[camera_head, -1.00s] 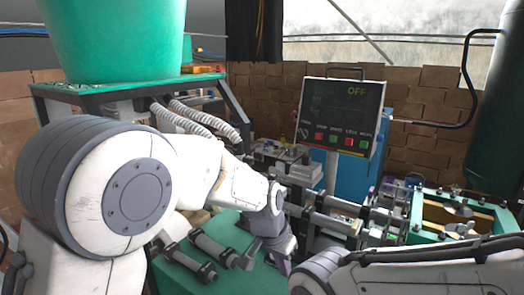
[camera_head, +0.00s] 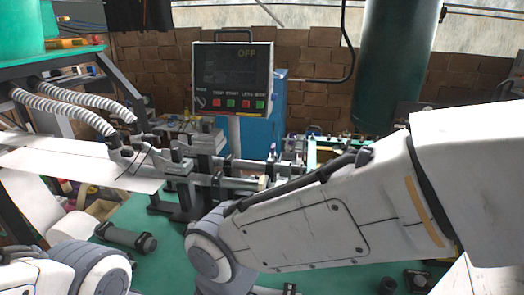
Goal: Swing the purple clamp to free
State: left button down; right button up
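A small purplish upright piece (camera_head: 272,152) shows at the machine in the middle, just behind the metal rollers; it is too small for me to tell whether it is the purple clamp or how it is turned. My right arm crosses the view from the right, and its near joint covers part of the machine's front. My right gripper is not visible. My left arm shows only at the lower left corner, and its gripper is out of view.
A control panel (camera_head: 232,78) reading OFF stands behind the machine. A white paper sheet (camera_head: 88,163) lies at the left, by ribbed hoses (camera_head: 68,108). A dark cylinder (camera_head: 127,237) lies on the green table (camera_head: 160,262). A green tank (camera_head: 392,65) stands at the back right.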

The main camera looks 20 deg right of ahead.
aim_at(273, 153)
jog(key=z, duration=0.05)
jog(key=k, duration=1.05)
jog(key=u, duration=0.85)
jog(key=i, duration=1.35)
jog(key=z, duration=1.05)
jog(key=i, duration=0.4)
jog(key=z, duration=0.35)
